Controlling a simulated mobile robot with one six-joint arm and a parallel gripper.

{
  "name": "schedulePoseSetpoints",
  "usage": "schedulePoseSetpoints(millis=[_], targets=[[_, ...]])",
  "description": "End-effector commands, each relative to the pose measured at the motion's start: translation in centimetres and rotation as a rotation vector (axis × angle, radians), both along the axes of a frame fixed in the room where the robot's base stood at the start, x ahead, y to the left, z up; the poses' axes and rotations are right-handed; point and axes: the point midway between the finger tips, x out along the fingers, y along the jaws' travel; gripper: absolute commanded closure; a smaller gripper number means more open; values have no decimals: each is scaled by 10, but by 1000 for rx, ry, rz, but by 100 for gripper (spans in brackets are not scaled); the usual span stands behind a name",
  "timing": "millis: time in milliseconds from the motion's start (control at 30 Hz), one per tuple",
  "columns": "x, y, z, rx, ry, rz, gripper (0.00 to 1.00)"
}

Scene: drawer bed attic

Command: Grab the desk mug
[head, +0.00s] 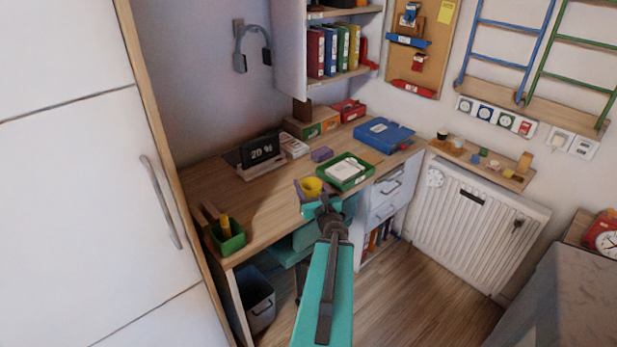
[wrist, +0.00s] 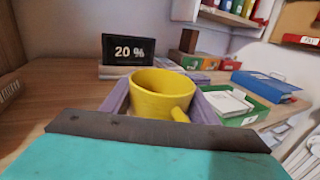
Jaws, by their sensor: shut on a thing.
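The yellow desk mug (head: 312,187) is at the front edge of the wooden desk in the head view. In the wrist view the mug (wrist: 158,95) stands upright between the two purple-grey fingers, its handle turned toward the camera and slightly right. My gripper (head: 313,183) is shut on the mug, one finger on each side; the fingers also show in the wrist view (wrist: 160,92). The mug's base is hidden, so I cannot tell whether it touches the desk.
A green tray with papers (head: 345,171) lies just right of the mug. A dark display (head: 260,150) reading "20 %" stands behind. A blue folder (head: 384,134) lies farther right. A green pen box (head: 227,238) is at the desk's left front. The desk's left middle (head: 215,185) is clear.

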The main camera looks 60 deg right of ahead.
Motion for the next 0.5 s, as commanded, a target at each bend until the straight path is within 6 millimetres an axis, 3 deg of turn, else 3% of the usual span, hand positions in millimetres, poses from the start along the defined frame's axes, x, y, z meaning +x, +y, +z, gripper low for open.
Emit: schedulePoseSetpoints(millis=[500], targets=[[-18, 17, 7, -1, -1, -6, 74]])
